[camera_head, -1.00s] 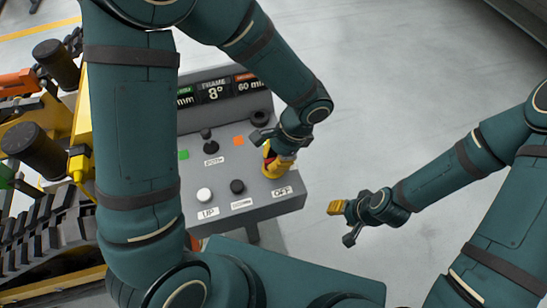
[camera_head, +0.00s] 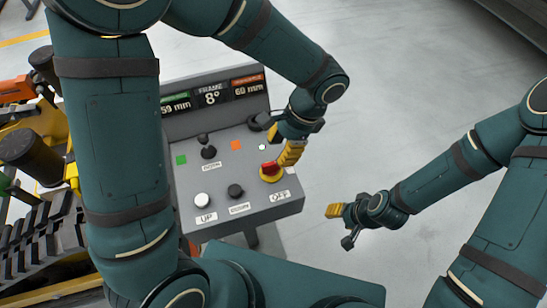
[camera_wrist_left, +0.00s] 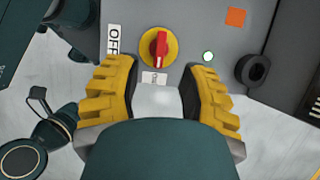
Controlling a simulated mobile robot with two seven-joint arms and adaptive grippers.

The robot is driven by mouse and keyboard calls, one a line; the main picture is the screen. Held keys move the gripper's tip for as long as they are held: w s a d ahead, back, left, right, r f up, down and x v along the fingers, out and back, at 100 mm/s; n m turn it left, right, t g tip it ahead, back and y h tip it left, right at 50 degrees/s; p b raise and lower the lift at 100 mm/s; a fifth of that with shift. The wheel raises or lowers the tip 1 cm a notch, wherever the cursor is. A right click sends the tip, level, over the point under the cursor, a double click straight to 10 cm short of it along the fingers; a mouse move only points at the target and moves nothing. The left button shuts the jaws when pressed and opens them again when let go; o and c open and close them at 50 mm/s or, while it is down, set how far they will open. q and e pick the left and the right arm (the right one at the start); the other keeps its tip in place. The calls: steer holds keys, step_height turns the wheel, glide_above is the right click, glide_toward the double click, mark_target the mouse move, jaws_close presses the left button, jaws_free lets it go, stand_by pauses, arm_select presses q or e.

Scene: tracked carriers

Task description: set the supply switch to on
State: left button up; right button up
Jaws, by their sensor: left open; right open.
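The supply switch is a red knob on a yellow disc (camera_head: 271,170) at the right of the grey control box; it also shows in the left wrist view (camera_wrist_left: 158,46). There, its handle stands nearly upright, across the direction of the OFF label (camera_wrist_left: 113,40). A smaller label (camera_wrist_left: 154,78) below it is partly hidden and unreadable. A small pale green lamp (camera_head: 262,147) near the switch looks lit. My left gripper (camera_head: 287,157) is open and empty just beside the knob, its fingers apart from it. My right gripper (camera_head: 333,211) is open and empty, off the box's right side.
The box (camera_head: 222,190) also carries a white UP button (camera_head: 202,200), a black button (camera_head: 235,191), a joystick (camera_head: 208,152) and a black round fitting near my left gripper. Displays stand along its back. Tracked machinery (camera_head: 30,160) lies left. Open floor is at right.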

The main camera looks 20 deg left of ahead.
arm_select(q)
steer(key=v, duration=0.5)
steer(key=shift+w+d+r, duration=0.15)
steer(key=shift+r, duration=0.2)
steer(key=shift+f, duration=0.1)
